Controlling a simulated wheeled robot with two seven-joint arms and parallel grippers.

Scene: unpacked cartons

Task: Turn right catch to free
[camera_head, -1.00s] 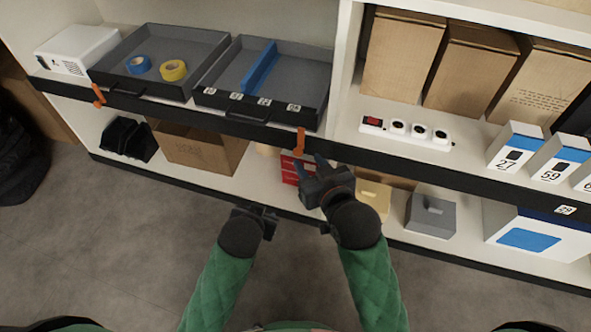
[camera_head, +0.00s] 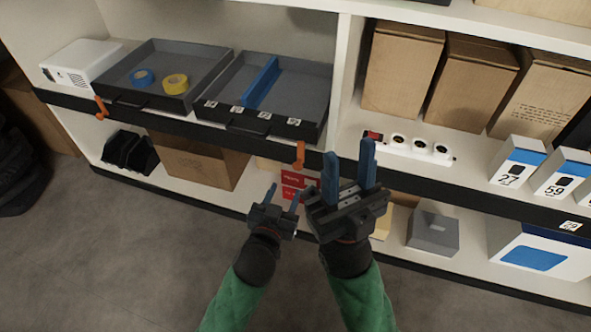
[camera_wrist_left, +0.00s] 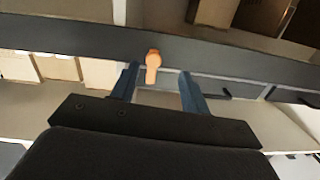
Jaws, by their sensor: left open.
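The right catch (camera_head: 299,154) is a small orange lever on the black front rail, below the right drawer's corner. It points downward in the head view. The left catch (camera_head: 101,107) is a similar orange lever at the rail's left end. My left gripper (camera_head: 283,195) is open and empty, just below and left of the right catch, blue fingers pointing up towards it. In the left wrist view the right catch (camera_wrist_left: 153,66) appears between and beyond the fingertips (camera_wrist_left: 158,82). My right gripper (camera_head: 349,163) is open and empty, to the right of the catch.
The right drawer (camera_head: 318,134) has a blue divider. The left drawer (camera_head: 147,107) holds blue and yellow tape rolls. A power strip (camera_head: 408,148) lies on the shelf to the right. A red box (camera_head: 292,180) and a cardboard box (camera_head: 197,165) stand on the lower shelf.

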